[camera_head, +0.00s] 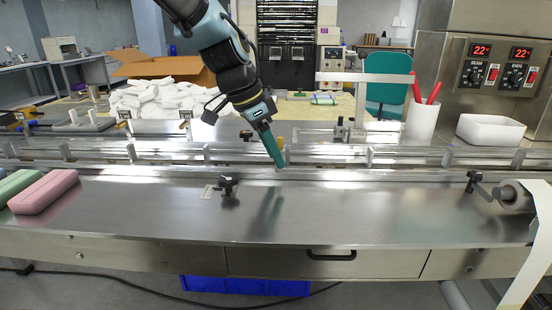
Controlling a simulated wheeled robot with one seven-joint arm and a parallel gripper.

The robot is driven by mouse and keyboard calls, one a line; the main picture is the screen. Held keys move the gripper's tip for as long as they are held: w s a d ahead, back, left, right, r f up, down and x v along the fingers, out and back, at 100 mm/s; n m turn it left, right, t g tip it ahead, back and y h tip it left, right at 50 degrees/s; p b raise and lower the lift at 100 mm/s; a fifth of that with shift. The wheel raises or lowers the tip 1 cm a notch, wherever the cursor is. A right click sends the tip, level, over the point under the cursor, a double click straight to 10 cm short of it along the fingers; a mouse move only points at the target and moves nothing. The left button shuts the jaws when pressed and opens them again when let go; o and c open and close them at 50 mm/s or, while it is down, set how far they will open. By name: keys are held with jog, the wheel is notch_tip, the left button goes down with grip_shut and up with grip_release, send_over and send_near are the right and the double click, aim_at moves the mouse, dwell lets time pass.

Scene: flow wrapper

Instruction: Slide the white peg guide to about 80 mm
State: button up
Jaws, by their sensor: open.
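My gripper (278,163) reaches down from the top with teal fingers, its tips just above the metal rails along the back of the steel deck. It is seen nearly edge-on, open, with nothing visible held in it. A small yellow part (281,142) shows just behind the fingers. I cannot tell for certain which part is the white peg guide; a grey block with two white upright pegs (73,116) stands at the back left, well away from my gripper. A small pale scale plate (207,191) lies on the deck beside a black clamp knob (228,184); its marks are unreadable.
Long metal rails (420,155) with posts cross the deck. Pink (45,192) and green bars lie at left. A second black knob (472,181) and a film roll (515,197) are at right. A white bin (490,130) stands behind. The front middle deck is clear.

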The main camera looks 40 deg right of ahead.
jog(key=shift+x, duration=0.95)
grip_shut()
